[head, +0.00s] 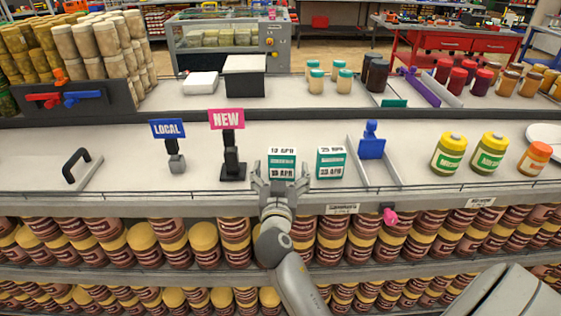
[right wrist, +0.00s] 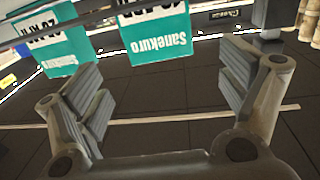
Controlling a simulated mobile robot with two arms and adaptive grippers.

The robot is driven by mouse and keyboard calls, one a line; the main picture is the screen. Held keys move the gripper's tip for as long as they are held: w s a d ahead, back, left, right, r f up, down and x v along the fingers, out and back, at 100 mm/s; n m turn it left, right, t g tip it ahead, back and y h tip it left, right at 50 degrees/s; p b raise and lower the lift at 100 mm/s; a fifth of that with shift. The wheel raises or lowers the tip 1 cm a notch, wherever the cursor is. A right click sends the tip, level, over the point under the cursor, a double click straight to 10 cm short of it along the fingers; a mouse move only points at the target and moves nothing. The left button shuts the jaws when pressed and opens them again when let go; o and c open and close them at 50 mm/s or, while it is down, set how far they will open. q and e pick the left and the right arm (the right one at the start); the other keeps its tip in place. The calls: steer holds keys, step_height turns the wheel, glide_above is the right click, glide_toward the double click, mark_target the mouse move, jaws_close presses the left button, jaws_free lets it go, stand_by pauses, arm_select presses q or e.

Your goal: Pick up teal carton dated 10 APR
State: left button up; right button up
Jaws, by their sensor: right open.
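The teal and white carton (head: 282,160) whose front label appears to read 10 APR stands upright on the shelf, near its front edge. A similar teal carton (head: 331,161), whose date appears to be 20 APR, stands just to its right. My right gripper (head: 281,182) is open, its fingers spread in front of the 10 APR carton's lower part. In the right wrist view this carton (right wrist: 155,35) appears upside down, beyond the open fingers (right wrist: 165,88); the other carton (right wrist: 50,50) is at the left. I cannot tell whether the fingers touch either carton. My left gripper is not in view.
A pink NEW sign (head: 226,119) and a blue LOCAL sign (head: 167,129) stand to the left. A divider with a blue clip (head: 371,145) and green-labelled jars (head: 448,154) stand to the right. Brown jars (head: 172,235) fill the lower shelf.

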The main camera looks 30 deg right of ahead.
mark_target(282, 156)
steer(key=shift+w+d, duration=0.4)
steer(key=shift+w, duration=0.1)
steer(key=shift+w+d+r+p, duration=0.15)
steer(key=shift+w+r+p, duration=0.05)
steer(key=shift+p, duration=0.2)
steer(key=p+x, duration=0.2)
steer(key=x, duration=0.2)
steer(key=shift+r, duration=0.1)
steer(key=shift+w+d, duration=0.15)
steer(key=shift+w, duration=0.1)
steer(key=c, duration=1.1)
